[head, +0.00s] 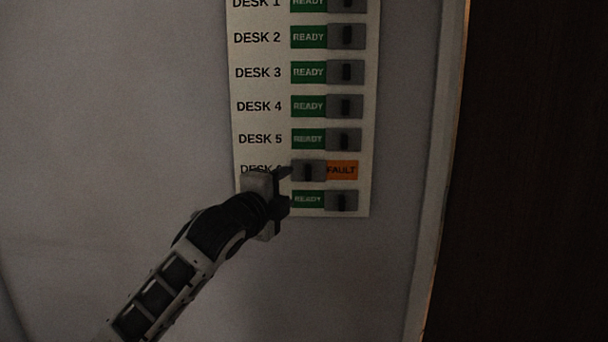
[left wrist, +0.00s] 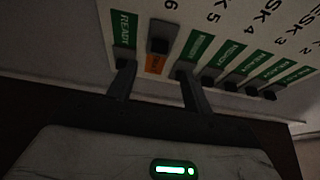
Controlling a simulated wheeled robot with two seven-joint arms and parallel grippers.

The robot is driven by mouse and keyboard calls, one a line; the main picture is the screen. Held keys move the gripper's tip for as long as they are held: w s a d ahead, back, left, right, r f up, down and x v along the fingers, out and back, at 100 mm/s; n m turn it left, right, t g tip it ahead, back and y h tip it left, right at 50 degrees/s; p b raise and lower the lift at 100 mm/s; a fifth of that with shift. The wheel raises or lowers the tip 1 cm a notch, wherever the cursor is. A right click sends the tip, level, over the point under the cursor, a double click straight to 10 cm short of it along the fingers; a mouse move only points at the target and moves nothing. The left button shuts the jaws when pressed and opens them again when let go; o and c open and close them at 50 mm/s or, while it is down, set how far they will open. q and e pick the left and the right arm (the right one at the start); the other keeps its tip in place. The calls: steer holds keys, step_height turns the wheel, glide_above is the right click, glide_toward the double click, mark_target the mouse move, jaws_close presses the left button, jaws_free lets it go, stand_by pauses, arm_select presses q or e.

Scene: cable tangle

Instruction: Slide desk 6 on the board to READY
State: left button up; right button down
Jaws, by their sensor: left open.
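The board (head: 262,88) hangs on the wall with rows of labels and sliders. The desk 6 slider (head: 309,171) is a grey plate with a dark knob, at the left of its row, with an orange FAULT label (head: 342,170) showing to its right. My left gripper (head: 287,188) is open and empty, at the lower left of that slider and partly hiding the DESK 6 text. In the left wrist view the desk 6 slider (left wrist: 162,32) appears between and beyond the two fingers. I cannot tell whether a finger touches the board. My right gripper is out of view.
The other visible rows show green READY labels, with their sliders, such as the desk 5 slider (head: 344,139), at the right. The row below desk 6 has its slider (head: 341,201) close to my gripper. Plain wall lies left of the board; a dark brown panel (head: 530,170) stands right.

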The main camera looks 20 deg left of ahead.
mark_target(306, 175)
arm_select(q)
steer(key=w, duration=0.6)
steer(key=w+d+p, duration=0.1)
steer(key=w, duration=0.2)
steer(key=shift+w, duration=0.25)
